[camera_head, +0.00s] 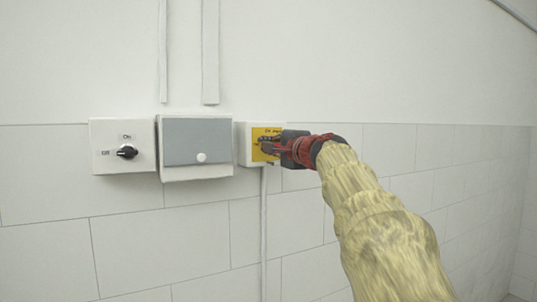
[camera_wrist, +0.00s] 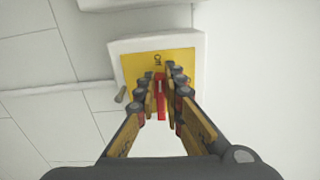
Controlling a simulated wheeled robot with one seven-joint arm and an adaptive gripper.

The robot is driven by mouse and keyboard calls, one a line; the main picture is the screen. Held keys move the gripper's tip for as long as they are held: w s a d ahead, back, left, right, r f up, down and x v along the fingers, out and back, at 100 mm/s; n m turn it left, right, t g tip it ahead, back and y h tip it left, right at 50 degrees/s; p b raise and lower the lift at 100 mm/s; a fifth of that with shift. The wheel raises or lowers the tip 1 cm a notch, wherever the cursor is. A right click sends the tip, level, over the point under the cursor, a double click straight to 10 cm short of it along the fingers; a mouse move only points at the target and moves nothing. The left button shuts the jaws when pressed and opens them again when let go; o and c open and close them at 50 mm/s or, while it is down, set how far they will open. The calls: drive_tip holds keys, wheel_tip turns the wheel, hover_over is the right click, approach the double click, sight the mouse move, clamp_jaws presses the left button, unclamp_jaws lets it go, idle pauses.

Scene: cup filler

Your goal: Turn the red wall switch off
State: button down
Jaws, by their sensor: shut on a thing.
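The wall switch is a white box with a yellow plate (camera_head: 258,133), to the right of two other boxes in the head view. In the wrist view the yellow plate (camera_wrist: 134,66) carries an "Off" label near its upper edge. The red switch handle (camera_wrist: 161,88) lies between my fingers, roughly in line with that label. My gripper (camera_wrist: 160,77) is shut on the red handle, with a finger on each side. In the head view my gripper (camera_head: 267,146) is at the plate, and it hides the handle and much of the plate.
A white box with a black On/Off knob (camera_head: 126,152) is on the wall at left. A grey-fronted box (camera_head: 197,143) with a white button stands between it and the yellow plate. A conduit (camera_head: 263,225) runs down below the switch. The wall to the right is bare.

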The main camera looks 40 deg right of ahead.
drive_tip(key=shift+f+n+b, duration=0.15)
drive_tip(key=shift+n+b, duration=0.2)
drive_tip(key=shift+n, duration=0.15)
drive_tip(key=c, duration=1.9)
unclamp_jaws()
drive_tip(key=v, duration=1.2)
